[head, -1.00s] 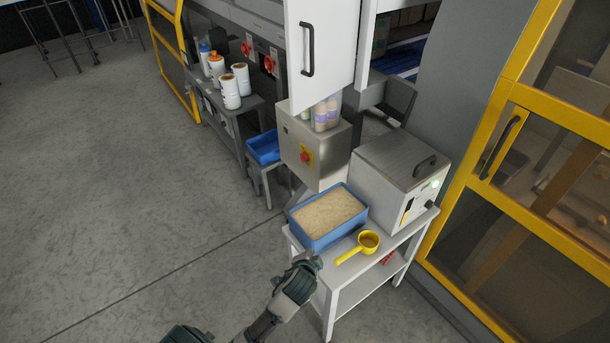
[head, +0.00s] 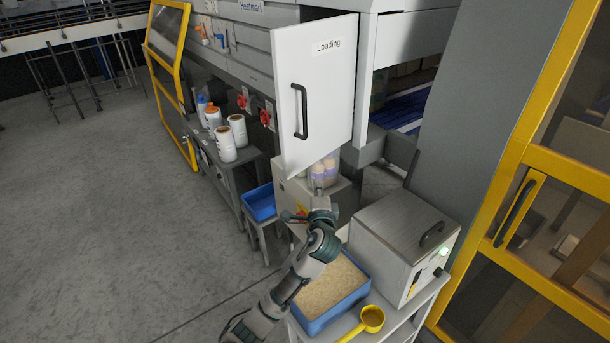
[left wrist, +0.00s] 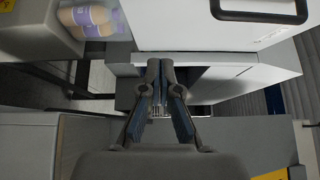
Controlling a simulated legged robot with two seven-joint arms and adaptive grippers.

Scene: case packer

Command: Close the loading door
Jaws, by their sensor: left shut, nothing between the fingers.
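The white loading door (head: 317,90), marked "Loading", stands swung open from the machine in the head view. Its black handle (head: 300,111) is upright on its face. Beside the door, the loading opening (head: 400,95) shows a blue conveyor inside. My left gripper (head: 318,190) is below the door's lower edge and apart from the handle. In the left wrist view its fingers (left wrist: 160,70) are together and empty, with the door (left wrist: 190,25) and the handle (left wrist: 262,15) above them. My right gripper is in neither view.
A blue tub of pellets (head: 338,290) and a yellow scoop (head: 371,318) are on a white cart under my left arm. A grey box machine (head: 400,240) stands to their right. A yellow-framed guard (head: 480,215) borders the right side.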

